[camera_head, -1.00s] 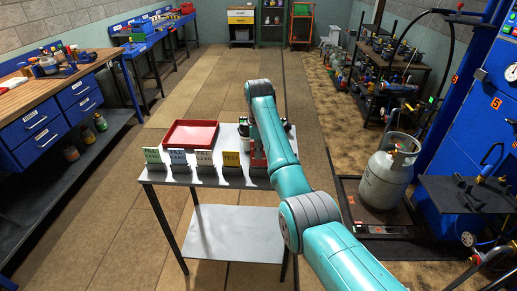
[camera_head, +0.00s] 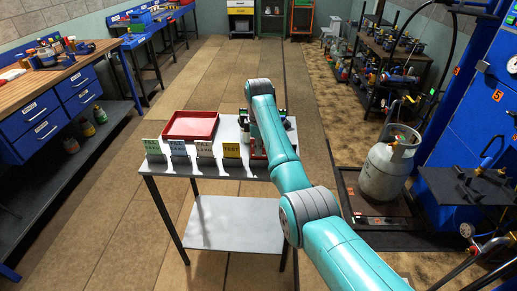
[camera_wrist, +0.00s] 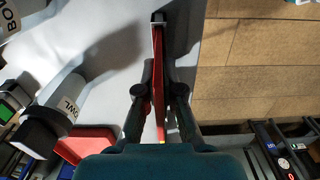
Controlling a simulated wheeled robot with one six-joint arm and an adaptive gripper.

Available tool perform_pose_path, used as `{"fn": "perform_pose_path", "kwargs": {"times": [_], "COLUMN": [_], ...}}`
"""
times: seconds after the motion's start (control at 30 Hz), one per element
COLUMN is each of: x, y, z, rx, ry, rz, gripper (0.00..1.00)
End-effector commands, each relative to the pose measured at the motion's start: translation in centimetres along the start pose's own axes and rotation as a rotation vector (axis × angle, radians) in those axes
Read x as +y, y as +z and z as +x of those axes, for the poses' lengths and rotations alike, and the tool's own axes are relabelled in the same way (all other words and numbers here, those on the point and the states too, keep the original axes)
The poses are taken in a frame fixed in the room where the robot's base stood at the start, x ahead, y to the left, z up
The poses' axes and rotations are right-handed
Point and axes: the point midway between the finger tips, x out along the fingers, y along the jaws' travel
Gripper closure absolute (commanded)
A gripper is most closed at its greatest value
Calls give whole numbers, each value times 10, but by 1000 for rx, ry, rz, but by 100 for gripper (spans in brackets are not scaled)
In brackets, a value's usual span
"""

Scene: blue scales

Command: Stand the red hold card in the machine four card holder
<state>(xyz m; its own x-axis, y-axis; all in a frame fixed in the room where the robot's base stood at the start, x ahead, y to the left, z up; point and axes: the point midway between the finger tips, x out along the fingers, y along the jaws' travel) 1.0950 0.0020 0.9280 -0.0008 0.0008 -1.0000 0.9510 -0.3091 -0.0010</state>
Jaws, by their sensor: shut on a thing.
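The red hold card shows edge-on in the wrist view (camera_wrist: 158,62), between the two dark fingers of my gripper (camera_wrist: 163,95). My gripper is shut on the card. A small dark block (camera_wrist: 158,18) is at the card's far end; I cannot tell whether the card sits in it. In the head view a bit of red (camera_head: 256,149) shows beside my arm at the right of the card row, and my arm hides most of it and the gripper. I cannot identify the machine four card holder in these frames.
A blue machine marked 5 (camera_head: 480,110) and a gas cylinder (camera_head: 388,168) stand at right. Floor at left is open.

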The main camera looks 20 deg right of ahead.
Motion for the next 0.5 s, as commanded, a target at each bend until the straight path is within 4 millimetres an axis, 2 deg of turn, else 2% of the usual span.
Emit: {"fn": "perform_pose_path", "kwargs": {"times": [0.5], "x": [0], "y": [0], "z": [6], "rx": [0], "ry": [-1], "rz": [0], "gripper": [100]}}
